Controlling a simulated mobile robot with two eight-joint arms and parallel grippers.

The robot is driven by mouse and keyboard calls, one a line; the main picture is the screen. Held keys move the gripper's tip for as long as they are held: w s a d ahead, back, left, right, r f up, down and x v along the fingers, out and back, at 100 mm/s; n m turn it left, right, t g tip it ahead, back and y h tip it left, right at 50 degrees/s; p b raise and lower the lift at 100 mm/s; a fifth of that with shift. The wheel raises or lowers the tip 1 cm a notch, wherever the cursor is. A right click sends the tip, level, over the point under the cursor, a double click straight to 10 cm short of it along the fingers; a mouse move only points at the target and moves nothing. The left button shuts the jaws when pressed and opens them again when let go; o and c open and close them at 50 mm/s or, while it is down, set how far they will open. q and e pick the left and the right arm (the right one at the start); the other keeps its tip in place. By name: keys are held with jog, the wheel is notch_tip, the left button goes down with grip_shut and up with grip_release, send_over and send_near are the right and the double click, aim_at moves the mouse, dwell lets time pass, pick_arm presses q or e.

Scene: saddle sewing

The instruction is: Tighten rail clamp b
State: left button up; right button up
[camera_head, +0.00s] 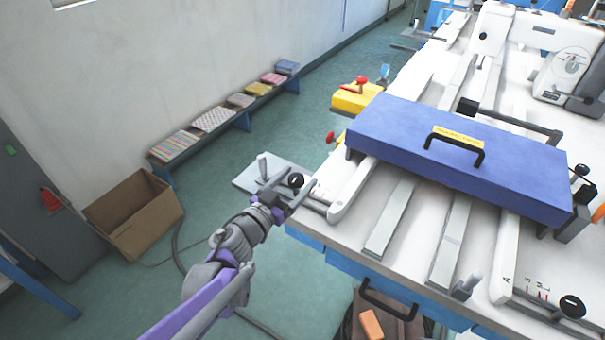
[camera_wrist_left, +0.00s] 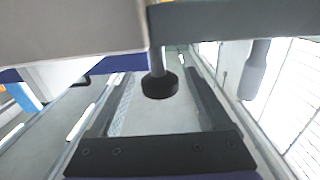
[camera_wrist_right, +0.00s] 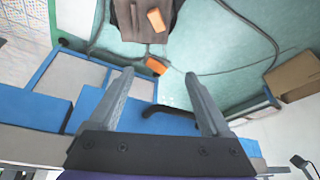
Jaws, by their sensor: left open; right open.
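A round black clamp knob (camera_head: 295,181) sits at the table's left front corner, beside the end of a white rail (camera_head: 352,190). My left gripper (camera_head: 293,197) is open right at this knob. In the left wrist view the black knob (camera_wrist_left: 160,86) hangs on a short stem between the two spread fingers, apparently untouched. I cannot read which clamp is b. My right gripper (camera_wrist_right: 158,76) is out of the head view; its own wrist view shows it open and empty.
A long blue box-like cover (camera_head: 460,150) with a black handle lies across the rails. Blue drawers (camera_wrist_right: 180,122) with a black handle lie below my right gripper. A cardboard box (camera_head: 135,215) is on the floor.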

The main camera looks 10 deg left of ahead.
pick_arm(q)
jog(key=shift+x, duration=1.5)
jog(key=shift+c, duration=0.3)
grip_shut()
